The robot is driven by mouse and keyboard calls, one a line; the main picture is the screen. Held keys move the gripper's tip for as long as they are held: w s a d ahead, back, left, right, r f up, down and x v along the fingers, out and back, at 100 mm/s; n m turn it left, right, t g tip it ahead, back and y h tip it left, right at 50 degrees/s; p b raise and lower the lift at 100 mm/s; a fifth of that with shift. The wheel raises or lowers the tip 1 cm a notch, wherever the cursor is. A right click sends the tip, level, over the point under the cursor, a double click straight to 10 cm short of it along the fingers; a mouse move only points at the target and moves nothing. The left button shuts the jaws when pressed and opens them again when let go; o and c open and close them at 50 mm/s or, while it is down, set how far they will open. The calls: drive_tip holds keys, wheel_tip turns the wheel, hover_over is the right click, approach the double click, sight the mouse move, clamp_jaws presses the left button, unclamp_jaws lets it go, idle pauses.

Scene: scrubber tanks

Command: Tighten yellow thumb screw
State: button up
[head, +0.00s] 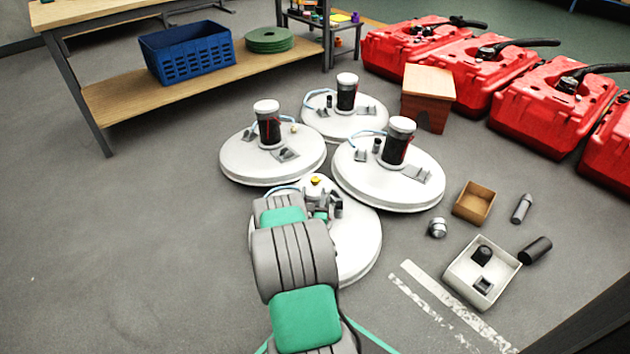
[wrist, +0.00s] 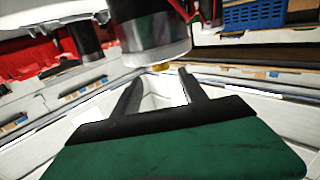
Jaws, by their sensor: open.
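The yellow thumb screw (head: 316,180) shows as a small yellow spot at the white top of the unit on the nearest round white tank (head: 362,240). My arm and gripper hide much of this tank. In the wrist view the yellow screw (wrist: 161,67) shows just beyond the fingertips, roughly centred between them, below a pale cylinder. My gripper (wrist: 160,76) is open, with its two dark fingers apart and nothing held between them. I cannot tell whether a finger touches the screw.
Three similar white discs with dark canisters (head: 396,145) stand close behind. At right are a cardboard box (head: 474,203), a white tray (head: 459,287) and loose cylinders. Red tanks (head: 553,105) line the back right. A bench holds a blue crate (head: 187,55). Floor at left is clear.

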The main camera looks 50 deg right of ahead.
sight(315, 182)
drive_tip(key=b+x, duration=0.2)
drive_tip(key=x, duration=0.5)
drive_tip(key=shift+w+d+r, duration=0.1)
drive_tip(key=shift+w+d, duration=0.1)
drive_tip(key=shift+d, duration=0.05)
drive_tip(key=shift+c, duration=0.2)
clamp_jaws()
